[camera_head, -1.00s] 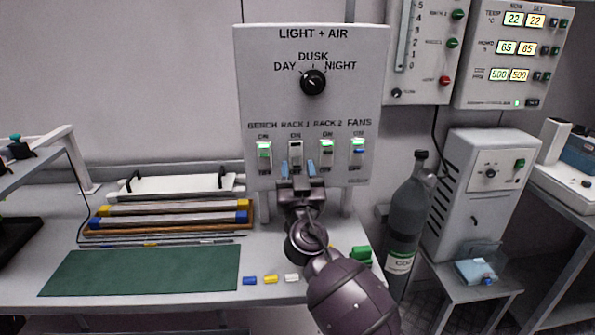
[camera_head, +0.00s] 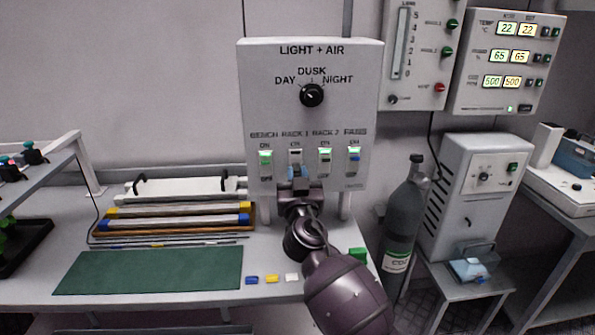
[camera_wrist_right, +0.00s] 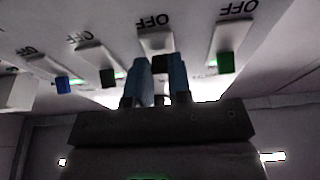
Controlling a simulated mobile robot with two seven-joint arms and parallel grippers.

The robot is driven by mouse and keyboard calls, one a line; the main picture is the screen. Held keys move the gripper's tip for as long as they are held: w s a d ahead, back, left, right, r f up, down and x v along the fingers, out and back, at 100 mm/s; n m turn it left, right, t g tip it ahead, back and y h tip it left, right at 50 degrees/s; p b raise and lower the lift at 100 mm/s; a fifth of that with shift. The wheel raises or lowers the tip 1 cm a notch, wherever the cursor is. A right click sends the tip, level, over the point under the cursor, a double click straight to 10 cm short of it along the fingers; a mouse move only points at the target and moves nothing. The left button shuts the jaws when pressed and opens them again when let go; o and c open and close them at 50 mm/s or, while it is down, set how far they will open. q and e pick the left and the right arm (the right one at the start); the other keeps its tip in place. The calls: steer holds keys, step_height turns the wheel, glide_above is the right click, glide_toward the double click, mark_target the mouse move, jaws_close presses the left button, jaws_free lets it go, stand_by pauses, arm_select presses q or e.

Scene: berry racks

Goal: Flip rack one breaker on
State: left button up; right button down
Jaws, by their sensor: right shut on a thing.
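The grey-white LIGHT + AIR panel (camera_head: 350,110) carries a row of breakers. The rack 1 breaker (camera_head: 295,156) is second from the left, and no green light shows on it. My right gripper (camera_head: 298,174) is at its lower part. In the right wrist view the two blue fingers of the right gripper (camera_wrist_right: 161,78) are closed on either side of the dark rack 1 lever (camera_wrist_right: 160,63), near its OFF label. The fingers partly hide the lever. My left gripper is not in view.
A day/dusk/night knob (camera_head: 311,95) sits above the breakers. A grey gas cylinder (camera_head: 402,215) stands right of my right arm. Framed bars (camera_head: 175,215) and a green mat (camera_head: 150,271) lie on the bench at left. Small coloured blocks (camera_head: 271,279) lie beside the mat.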

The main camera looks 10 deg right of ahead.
mark_target(296, 163)
steer(key=r+g+p, duration=0.1)
steer(key=p, duration=0.1)
steer(key=shift+s+r+p, duration=0.15)
steer(key=shift+r+p, duration=0.05)
steer(key=shift+p, duration=0.1)
steer(key=g+p, duration=0.1)
steer(key=p, duration=0.2)
steer(key=g+p, duration=0.1)
steer(key=p, duration=0.2)
steer(key=shift+r+g, duration=0.2)
steer(key=shift+g, duration=0.1)
steer(key=shift+p, duration=0.45)
steer(key=shift+r+g+p, duration=0.2)
steer(key=shift+g+p, duration=0.45)
steer(key=shift+g, duration=0.15)
steer(key=shift+r+g+p, duration=0.35)
steer(key=shift+g, duration=0.65)
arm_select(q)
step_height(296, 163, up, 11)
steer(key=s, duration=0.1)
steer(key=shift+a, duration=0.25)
arm_select(e)
steer(key=shift+w+r+g, duration=0.1)
steer(key=shift+r+g, duration=0.1)
steer(key=shift+g, duration=0.4)
steer(key=shift+w+r+g, duration=0.1)
steer(key=shift+r+g, duration=0.05)
steer(key=shift+g, duration=0.45)
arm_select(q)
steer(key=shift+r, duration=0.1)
